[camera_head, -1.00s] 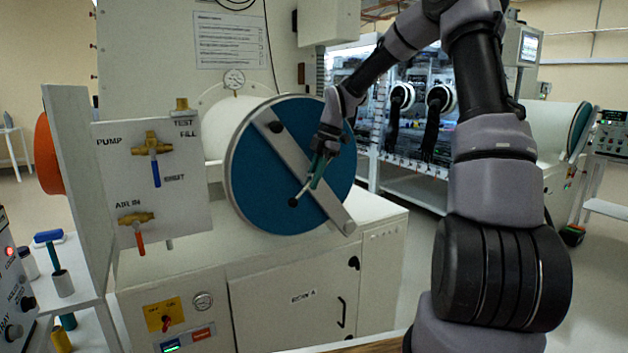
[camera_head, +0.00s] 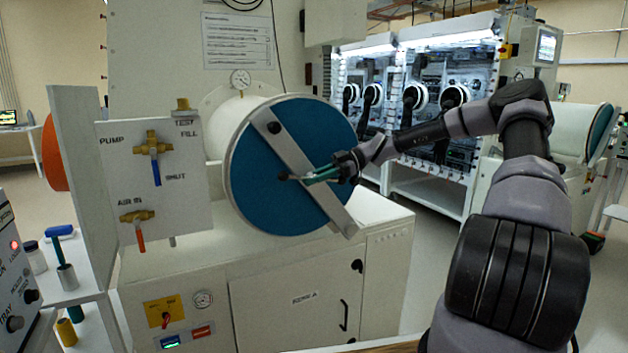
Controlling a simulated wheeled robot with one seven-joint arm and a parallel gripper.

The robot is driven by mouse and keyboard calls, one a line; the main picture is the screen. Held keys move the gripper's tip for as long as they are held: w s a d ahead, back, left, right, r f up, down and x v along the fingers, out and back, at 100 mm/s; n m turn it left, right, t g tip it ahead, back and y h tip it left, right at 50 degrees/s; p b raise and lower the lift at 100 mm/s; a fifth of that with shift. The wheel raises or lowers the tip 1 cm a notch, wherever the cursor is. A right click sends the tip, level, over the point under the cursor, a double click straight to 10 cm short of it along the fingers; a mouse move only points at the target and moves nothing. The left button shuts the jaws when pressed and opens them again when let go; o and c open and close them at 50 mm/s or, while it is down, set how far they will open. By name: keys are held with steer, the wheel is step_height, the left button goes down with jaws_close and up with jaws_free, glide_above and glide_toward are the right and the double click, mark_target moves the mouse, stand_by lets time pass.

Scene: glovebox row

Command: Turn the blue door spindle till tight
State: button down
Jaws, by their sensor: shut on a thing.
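The round blue door (camera_head: 265,205) closes the chamber's end, with a pale diagonal bar (camera_head: 328,205) across its face. The spindle's slim pale handle (camera_head: 303,177) lies almost level across the door's middle. A dark knob (camera_head: 283,176) is at its left end. My gripper (camera_head: 328,173) reaches in from the right and is shut on the spindle handle near its right end. Green shows at the jaws, and the gripper and arm hide the right end of the handle and the exact grip.
A valve panel (camera_head: 180,205) with brass valves stands left of the door. Below is a white cabinet (camera_head: 285,300) with a black handle. A side shelf (camera_head: 90,285) holds small items at left. Gloveboxes (camera_head: 430,105) stand behind my arm.

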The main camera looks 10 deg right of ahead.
steer(key=y, duration=0.3)
steer(key=shift+g+y, duration=0.4)
steer(key=shift+r+m+g+y, duration=0.1)
steer(key=shift+m+g+y, duration=0.3)
steer(key=shift+y, duration=1.4)
steer(key=c, duration=0.9)
jaws_free()
steer(key=shift+o, duration=0.2)
steer(key=shift+d, duration=0.15)
steer(key=v, duration=1)
steer(key=shift+d+f, duration=0.2)
steer(key=shift+d, duration=0.05)
